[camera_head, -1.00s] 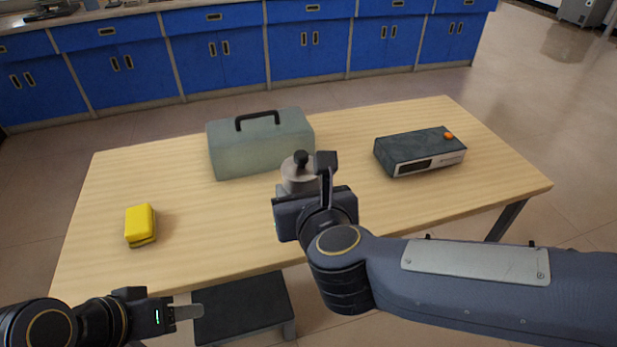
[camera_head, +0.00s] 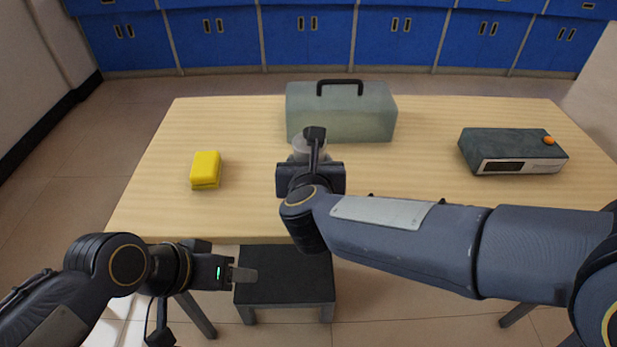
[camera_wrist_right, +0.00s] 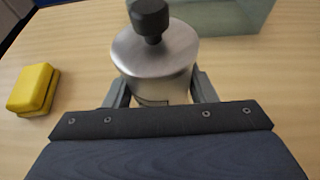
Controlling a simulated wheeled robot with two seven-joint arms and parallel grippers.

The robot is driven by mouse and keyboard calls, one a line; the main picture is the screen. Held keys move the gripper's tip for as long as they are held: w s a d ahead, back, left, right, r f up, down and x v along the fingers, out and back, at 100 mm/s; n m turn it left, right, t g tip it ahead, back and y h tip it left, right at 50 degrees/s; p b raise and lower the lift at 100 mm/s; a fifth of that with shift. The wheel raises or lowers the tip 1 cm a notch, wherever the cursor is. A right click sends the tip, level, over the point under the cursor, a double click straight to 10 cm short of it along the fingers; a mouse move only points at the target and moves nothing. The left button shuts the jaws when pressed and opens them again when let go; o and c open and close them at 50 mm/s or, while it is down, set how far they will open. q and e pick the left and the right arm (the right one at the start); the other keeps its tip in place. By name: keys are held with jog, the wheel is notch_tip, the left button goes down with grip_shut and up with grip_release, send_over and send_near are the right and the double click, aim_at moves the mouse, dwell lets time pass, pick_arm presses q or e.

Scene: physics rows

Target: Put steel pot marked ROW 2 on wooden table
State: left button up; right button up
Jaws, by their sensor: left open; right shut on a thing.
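The steel pot (camera_head: 299,146) has a round lid and, in the right wrist view (camera_wrist_right: 152,58), a black knob. My right gripper (camera_head: 312,158) is shut around its body, one finger on each side. The pot is over the wooden table (camera_head: 240,215), left of its middle; I cannot tell whether its base touches the top. Part of a label shows low on the pot, but I cannot read it. My left gripper (camera_head: 245,275) is open and empty in front of the table's near edge, above a dark stool.
A grey-green toolbox (camera_head: 345,112) with a black handle stands just behind the pot. A yellow block-like thing (camera_head: 205,170) lies to the left. A dark box device (camera_head: 512,150) with an orange knob is at the right. The dark stool (camera_head: 290,285) stands at the table's front.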

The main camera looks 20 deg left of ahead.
jog(key=shift+w+a+f+b, duration=0.15)
jog(key=shift+f+b, duration=0.45)
jog(key=shift+f, duration=1.1)
jog(key=shift+f, duration=0.25)
jog(key=o, duration=1.2)
jog(key=shift+r, duration=0.15)
